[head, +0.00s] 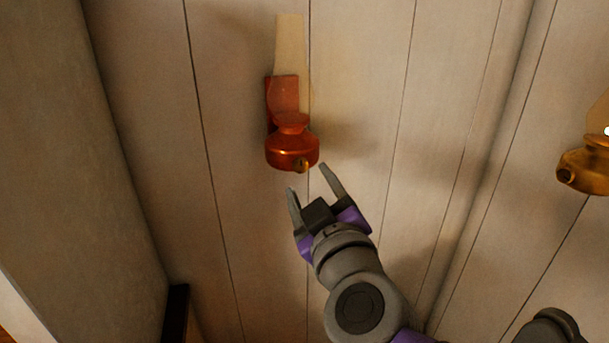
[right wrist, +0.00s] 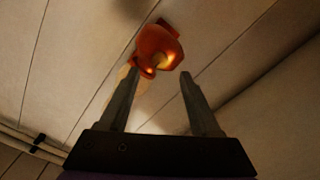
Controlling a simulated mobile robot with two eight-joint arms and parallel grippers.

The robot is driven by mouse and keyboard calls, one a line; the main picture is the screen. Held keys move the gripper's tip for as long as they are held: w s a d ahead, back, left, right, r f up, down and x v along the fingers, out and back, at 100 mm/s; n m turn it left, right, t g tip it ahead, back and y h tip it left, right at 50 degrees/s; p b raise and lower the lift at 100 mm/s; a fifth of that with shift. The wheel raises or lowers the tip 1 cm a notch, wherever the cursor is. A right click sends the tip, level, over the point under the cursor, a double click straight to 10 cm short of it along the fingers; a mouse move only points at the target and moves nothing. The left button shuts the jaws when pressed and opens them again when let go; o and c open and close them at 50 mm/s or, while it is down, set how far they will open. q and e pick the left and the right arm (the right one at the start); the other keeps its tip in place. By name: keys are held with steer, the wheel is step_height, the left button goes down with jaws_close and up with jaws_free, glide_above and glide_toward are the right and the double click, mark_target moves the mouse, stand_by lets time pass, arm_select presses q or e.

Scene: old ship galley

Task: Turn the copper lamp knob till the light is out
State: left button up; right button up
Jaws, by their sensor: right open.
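The copper lamp (head: 290,147) is fixed to the plank wall, with a pale glass chimney (head: 290,45) above it. Its small knob (head: 303,165) sticks out low at the front. My right gripper (head: 306,177) is open just below the knob, its two fingers pointing up at it with nothing between them. In the right wrist view the copper lamp (right wrist: 157,47) lies beyond the open fingertips, and the knob (right wrist: 155,60) shows between their lines, apart from them. I cannot tell surely from the chimney whether the flame burns. My left gripper is not in view.
A brass lamp (head: 583,170) hangs on the wall at the far right, partly cut off by the picture edge. A grey wall or panel (head: 95,150) stands at the left. The plank wall between the two lamps is bare.

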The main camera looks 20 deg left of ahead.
steer(key=v, duration=0.5)
steer(key=shift+s+d, duration=0.2)
steer(key=shift+s, duration=0.1)
steer(key=shift+f, duration=0.1)
